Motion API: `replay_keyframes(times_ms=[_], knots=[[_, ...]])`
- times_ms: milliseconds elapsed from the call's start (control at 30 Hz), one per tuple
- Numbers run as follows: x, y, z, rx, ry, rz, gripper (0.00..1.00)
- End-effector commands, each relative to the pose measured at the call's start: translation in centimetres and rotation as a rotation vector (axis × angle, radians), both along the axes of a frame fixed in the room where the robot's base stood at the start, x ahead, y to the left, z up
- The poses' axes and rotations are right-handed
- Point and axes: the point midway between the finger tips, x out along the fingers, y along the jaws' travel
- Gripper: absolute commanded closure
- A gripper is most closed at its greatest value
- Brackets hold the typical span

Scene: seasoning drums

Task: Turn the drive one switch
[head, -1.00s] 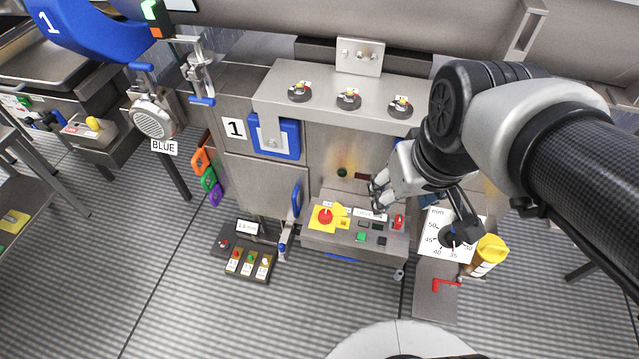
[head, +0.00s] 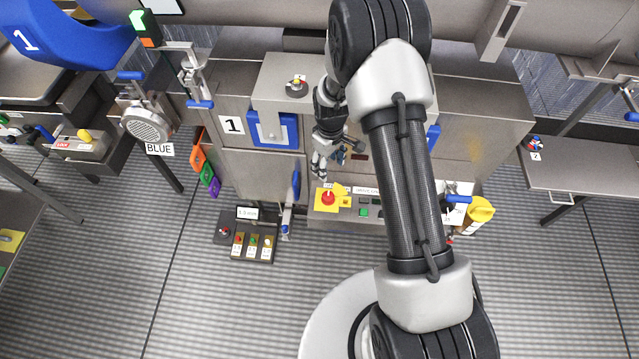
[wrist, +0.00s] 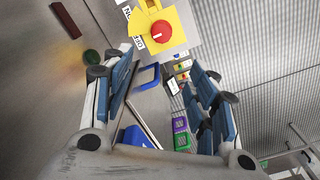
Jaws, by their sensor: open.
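A red rotary knob (head: 327,198) sits on a yellow plate (head: 319,191) at the left of the low control panel. In the wrist view the red knob (wrist: 161,32) shows at the top, beyond my fingertips. In the wrist view my gripper (wrist: 162,75) shows both fingers spread.
My arm hides the other cabinet-top knobs and part of the panel. A blue-framed latch (head: 272,131) is beside the number 1 plate. A small button box (head: 252,246) stands at lower left. A yellow bottle (head: 480,210) is at right.

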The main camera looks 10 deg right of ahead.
Motion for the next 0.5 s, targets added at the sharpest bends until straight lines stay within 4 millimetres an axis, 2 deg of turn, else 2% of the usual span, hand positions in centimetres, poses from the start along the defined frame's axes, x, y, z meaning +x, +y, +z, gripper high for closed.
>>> replay_keyframes(times_ms=[267,500], knots=[[-0.1,0.0,-3.2,0.0,0.009,0.01,0.47],[-0.2,0.0,-8.4,0.0,0.009,0.009,0.47]])
